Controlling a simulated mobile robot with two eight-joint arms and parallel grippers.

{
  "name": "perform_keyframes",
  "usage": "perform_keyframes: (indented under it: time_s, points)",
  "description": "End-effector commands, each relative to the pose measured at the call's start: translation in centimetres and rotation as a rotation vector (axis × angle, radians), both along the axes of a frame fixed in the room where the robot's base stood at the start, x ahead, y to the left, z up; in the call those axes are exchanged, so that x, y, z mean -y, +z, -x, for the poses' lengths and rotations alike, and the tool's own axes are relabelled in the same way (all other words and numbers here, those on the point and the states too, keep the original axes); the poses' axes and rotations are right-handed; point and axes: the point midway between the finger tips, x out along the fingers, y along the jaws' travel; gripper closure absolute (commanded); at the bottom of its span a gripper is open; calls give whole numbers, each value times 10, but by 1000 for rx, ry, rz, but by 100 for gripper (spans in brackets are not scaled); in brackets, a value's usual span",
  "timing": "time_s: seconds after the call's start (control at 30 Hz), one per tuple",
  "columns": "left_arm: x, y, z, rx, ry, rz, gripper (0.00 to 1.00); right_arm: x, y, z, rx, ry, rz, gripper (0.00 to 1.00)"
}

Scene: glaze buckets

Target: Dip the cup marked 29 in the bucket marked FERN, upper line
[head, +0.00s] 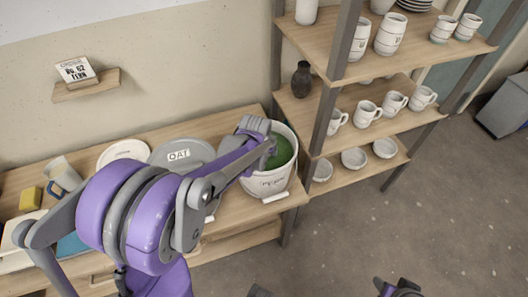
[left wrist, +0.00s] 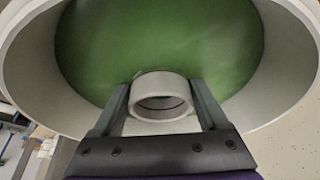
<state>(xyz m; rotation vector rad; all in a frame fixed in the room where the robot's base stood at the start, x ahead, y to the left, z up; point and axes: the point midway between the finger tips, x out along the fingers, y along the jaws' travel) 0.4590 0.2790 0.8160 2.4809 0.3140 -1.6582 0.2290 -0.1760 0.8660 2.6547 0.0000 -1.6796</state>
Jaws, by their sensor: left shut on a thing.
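My left gripper (left wrist: 163,100) is shut on a pale grey-white cup (left wrist: 160,78), with one finger on each side. Its round rim and hollow face the wrist camera, and no number shows on it. Behind it is green glaze (left wrist: 95,45) inside a white bucket (head: 265,184). In the head view the glaze also shows (head: 284,152), and my left arm reaches over the bucket. I cannot tell whether the cup touches the glaze. The marking on the bucket's front is too small to read surely. The upper line is not visible.
A grey lid marked OAT (head: 180,155) lies left of the bucket, near a pale round lid (head: 123,152). A wooden rack (head: 308,104) with cups and bowls stands right.

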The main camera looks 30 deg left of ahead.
Motion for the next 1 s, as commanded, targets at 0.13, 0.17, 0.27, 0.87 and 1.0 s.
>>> perform_keyframes:
  time_s: [0.13,0.17,0.27,0.87,1.0]
  points:
    - [0,18,-1,1,0,0,90,0,13,-2,5,0,0,50]
    - [0,21,-1,1,0,0,90,0,16,-3,6,0,0,50]
    - [0,31,-1,1,0,0,90,0,23,-4,9,0,0,50]
    - [0,67,0,0,0,0,90,0,50,-11,21,0,0,50]
    - [0,67,0,0,0,0,90,0,50,-11,21,0,0,50]
